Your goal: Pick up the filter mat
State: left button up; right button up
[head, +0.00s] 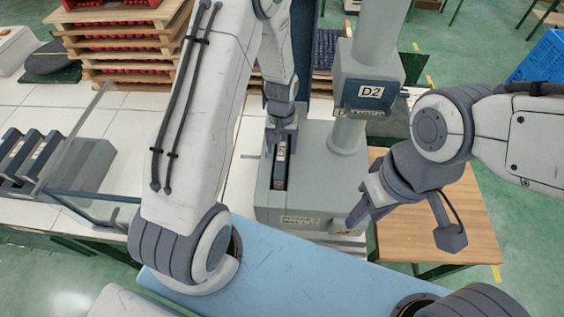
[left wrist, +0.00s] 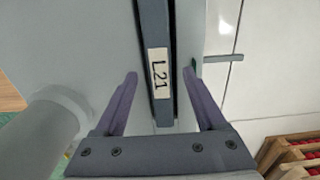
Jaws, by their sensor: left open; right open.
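No part in view is plainly marked as the filter mat. A narrow dark slab with a white label (head: 281,170) stands in the slot of a grey machine base (head: 312,190). In the left wrist view the slab (left wrist: 160,105) carries the label "L21". My left gripper (head: 281,143) points down over the slab. In the left wrist view its two fingers (left wrist: 162,80) are apart, one on each side of the slab, with gaps visible; contact is not visible. My right gripper (head: 360,205) is open and empty, right of the machine base above a wooden top.
A grey column with a "D2" box (head: 369,93) rises behind the slot. A glass-sided rack with several dark slabs (head: 30,160) stands at left. Stacked pallets with red goods (head: 120,45) and a dark mesh item (head: 327,48) are behind.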

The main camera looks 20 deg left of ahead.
pick_arm(q)
jog(key=shift+f+p, duration=0.3)
jog(key=shift+f, duration=1.05)
grip_shut()
jog(key=shift+r, duration=0.1)
